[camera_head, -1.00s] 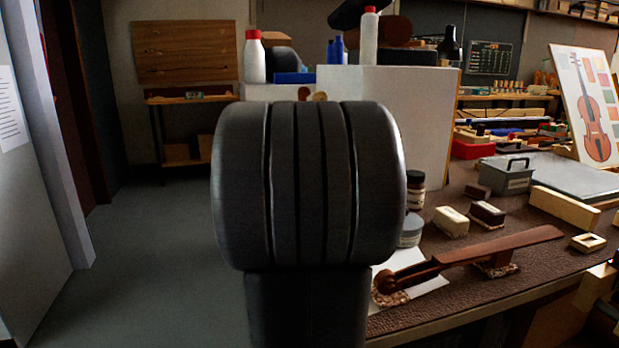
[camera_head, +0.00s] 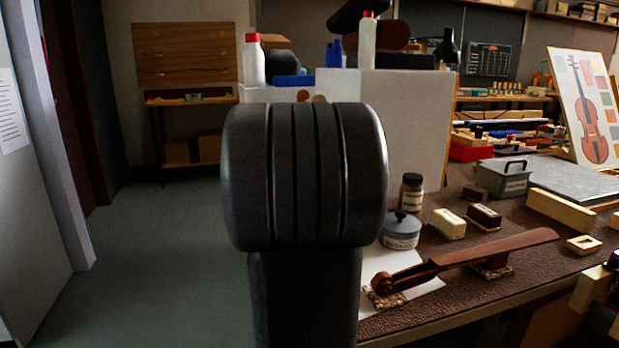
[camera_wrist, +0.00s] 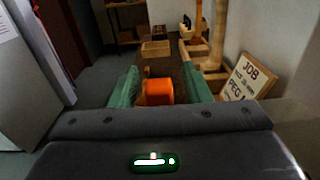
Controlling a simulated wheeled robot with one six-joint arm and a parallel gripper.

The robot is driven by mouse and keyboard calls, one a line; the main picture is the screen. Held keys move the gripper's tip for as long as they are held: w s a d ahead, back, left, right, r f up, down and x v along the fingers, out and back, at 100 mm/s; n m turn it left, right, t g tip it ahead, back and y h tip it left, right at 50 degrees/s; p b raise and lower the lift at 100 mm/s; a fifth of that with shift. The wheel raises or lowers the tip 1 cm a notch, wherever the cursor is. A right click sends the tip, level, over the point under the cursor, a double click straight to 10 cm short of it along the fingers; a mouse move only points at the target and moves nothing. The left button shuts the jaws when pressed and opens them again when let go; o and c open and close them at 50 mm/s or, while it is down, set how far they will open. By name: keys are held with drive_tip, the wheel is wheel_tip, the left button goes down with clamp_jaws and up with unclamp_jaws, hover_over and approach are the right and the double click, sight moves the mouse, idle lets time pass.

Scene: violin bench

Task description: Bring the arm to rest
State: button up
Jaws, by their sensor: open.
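My arm (camera_head: 305,180) stands upright as a dark ribbed link in the middle of the head view and hides part of the cabinet and bench behind it. My gripper (camera_wrist: 160,78) shows only in the wrist view, with two green fingers spread apart. An orange block-like thing (camera_wrist: 157,92) shows between the fingers. I cannot tell whether it lies beyond them, but the fingers do not appear closed on it.
A violin neck (camera_head: 470,262) rests on supports on the brown bench at right. A grey lidded pot (camera_head: 401,232) and a brown jar (camera_head: 411,193) stand close to my arm. A JOB sign (camera_wrist: 247,78) stands right of the gripper. The floor (camera_head: 165,265) at left is clear.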

drive_tip(key=p+v, duration=0.1)
drive_tip(key=v, duration=0.7)
drive_tip(key=p+x, duration=0.3)
drive_tip(key=x, duration=0.5)
drive_tip(key=shift+w+r+m, duration=0.2)
drive_tip(key=shift+r+m, duration=0.15)
drive_tip(key=shift+m, duration=0.05)
